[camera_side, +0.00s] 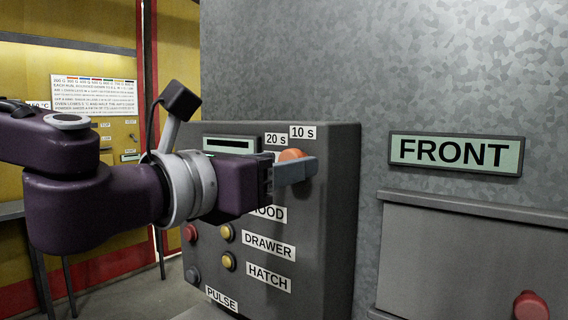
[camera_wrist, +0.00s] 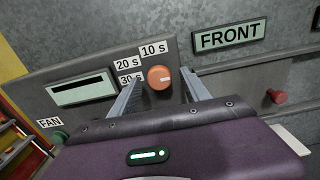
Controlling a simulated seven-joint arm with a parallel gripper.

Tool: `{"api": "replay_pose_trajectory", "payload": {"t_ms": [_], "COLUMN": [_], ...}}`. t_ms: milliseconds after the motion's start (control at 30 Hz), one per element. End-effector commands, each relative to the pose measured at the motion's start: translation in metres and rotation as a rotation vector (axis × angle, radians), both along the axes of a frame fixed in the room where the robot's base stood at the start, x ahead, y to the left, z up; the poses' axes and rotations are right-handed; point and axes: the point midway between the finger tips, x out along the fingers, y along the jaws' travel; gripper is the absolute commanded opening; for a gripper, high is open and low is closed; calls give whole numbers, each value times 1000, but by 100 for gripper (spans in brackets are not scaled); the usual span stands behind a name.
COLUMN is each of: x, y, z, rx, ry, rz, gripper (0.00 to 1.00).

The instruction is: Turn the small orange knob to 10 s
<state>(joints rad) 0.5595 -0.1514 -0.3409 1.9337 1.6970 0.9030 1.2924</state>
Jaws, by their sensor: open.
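The small orange knob (camera_wrist: 160,77) is on the dark control box (camera_side: 325,230), and in the side view its top (camera_side: 291,154) shows above my finger. A pale mark on its face points to the right in the wrist view, away from the labels. The labels 10 s (camera_wrist: 153,49), 20 s (camera_wrist: 127,64) and 30 s (camera_wrist: 131,79) lie above and left of it. My gripper (camera_wrist: 164,80) is open, with one finger on each side of the knob. Gaps show between the knob and both fingers in the wrist view. The knob's lower part is hidden in the side view.
A slot panel (camera_wrist: 82,90) is left of the knob. Below are several buttons, labelled DRAWER (camera_side: 268,246), HATCH (camera_side: 269,278) and PULSE (camera_side: 221,298). A FRONT sign (camera_side: 456,153) and a red handle (camera_side: 530,306) are on the metal wall to the right.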

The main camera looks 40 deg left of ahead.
Motion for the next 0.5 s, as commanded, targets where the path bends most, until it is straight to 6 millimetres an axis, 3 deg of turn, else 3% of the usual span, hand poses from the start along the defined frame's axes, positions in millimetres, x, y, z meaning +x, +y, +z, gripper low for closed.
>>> {"api": "replay_pose_trajectory", "payload": {"t_ms": [133,367,500], "x": [12,13,13], "y": [1,1,1], "z": [0,0,0], "rx": [-2,-3,-3], "ry": [0,0,0], "rz": [2,2,2], "gripper": [55,53,26]}}
